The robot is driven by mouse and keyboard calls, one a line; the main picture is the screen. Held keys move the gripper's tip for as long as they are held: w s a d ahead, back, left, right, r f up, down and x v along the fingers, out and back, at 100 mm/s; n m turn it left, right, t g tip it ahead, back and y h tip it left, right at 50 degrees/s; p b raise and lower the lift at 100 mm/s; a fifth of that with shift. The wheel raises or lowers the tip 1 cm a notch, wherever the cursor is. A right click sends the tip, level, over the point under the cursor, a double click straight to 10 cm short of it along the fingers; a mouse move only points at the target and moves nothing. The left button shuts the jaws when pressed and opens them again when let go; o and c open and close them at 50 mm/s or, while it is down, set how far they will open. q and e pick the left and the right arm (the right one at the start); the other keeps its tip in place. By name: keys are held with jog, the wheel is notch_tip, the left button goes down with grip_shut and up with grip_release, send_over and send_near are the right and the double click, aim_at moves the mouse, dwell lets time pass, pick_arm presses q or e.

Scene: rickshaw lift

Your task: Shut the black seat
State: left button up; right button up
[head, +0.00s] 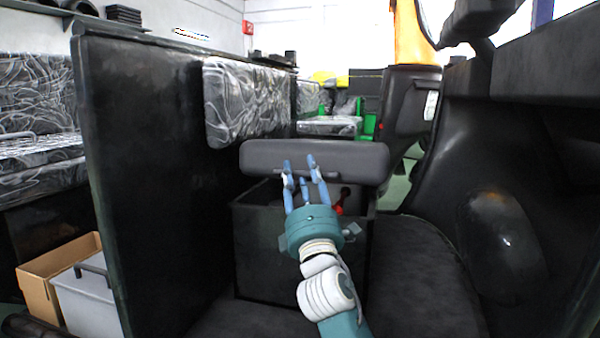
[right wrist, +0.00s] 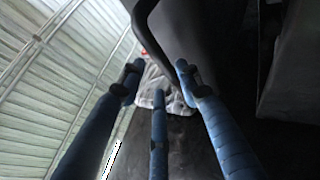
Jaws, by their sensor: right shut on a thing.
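The black seat (head: 345,162) is a thick dark cushion, raised above an open black box (head: 300,255) in the middle of the head view. A gap shows between the seat and the box rim. My right gripper (head: 302,168) has its blue fingers against the seat's front edge and is shut on it. In the right wrist view the fingers (right wrist: 158,85) are spread around a dark area, and I cannot tell clearly which surface is the seat. My left gripper is in neither view.
A tall black panel (head: 150,170) stands left of the box, with a patterned cushion (head: 245,100) on it. A black curved body (head: 500,230) is close on the right. A red part (head: 338,209) shows inside the box. A cardboard box (head: 40,280) is at lower left.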

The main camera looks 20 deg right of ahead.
jog(key=shift+s+a+r, duration=0.2)
jog(key=shift+a+r, duration=0.25)
jog(key=shift+r, duration=0.15)
jog(key=shift+f, duration=0.1)
jog(key=s+f+b, duration=0.3)
jog(key=s+f, duration=0.5)
jog(key=s, duration=0.1)
jog(key=shift+a+f, duration=0.2)
jog(key=shift+a, duration=0.1)
dwell(0.4)
dwell(0.5)
